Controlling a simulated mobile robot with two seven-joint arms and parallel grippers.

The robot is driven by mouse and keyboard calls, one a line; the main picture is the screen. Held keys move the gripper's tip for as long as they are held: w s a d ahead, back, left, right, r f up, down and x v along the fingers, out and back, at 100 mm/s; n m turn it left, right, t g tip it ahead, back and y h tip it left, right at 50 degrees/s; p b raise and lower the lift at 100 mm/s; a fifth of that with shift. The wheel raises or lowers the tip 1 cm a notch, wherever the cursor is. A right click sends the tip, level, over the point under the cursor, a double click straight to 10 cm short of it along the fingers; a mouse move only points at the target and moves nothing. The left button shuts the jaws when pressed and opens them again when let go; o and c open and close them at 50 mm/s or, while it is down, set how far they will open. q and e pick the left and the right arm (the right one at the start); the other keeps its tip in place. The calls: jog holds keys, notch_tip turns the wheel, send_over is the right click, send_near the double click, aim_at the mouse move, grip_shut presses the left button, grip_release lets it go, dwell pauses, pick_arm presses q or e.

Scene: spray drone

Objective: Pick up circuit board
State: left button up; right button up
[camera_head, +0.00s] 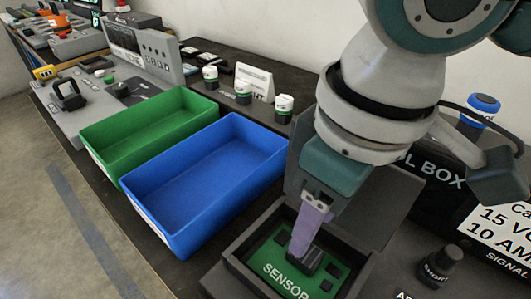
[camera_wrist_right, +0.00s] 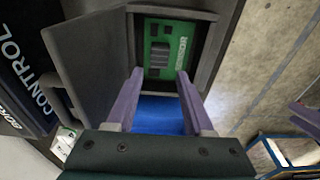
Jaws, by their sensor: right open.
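The green circuit board (camera_head: 272,262), marked SENSOR and carrying dark chips, lies inside an open dark box (camera_head: 235,272) at the bottom centre of the head view. My right gripper (camera_head: 303,240) points down over the board and hides part of it. In the right wrist view the gripper (camera_wrist_right: 159,74) is open, with two purple fingers apart and nothing between them. The board (camera_wrist_right: 166,50) shows beyond the fingertips. A purple piece like a finger of my left gripper (camera_wrist_right: 306,117) shows at the right edge of that view; its opening cannot be told.
A blue bin (camera_head: 165,229) and a green bin (camera_head: 104,165), both empty, stand left of the box. The box's raised lid (camera_head: 372,215) is behind the gripper. A dark tool box (camera_head: 432,190) and a black-capped bottle (camera_head: 440,264) stand at the right.

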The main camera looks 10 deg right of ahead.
aim_at(307, 253)
notch_tip(307, 253, down, 6)
jog(key=shift+w+f+b, duration=0.15)
jog(key=shift+f+b, duration=0.1)
jog(key=shift+b, duration=0.2)
grip_shut()
dwell(0.4)
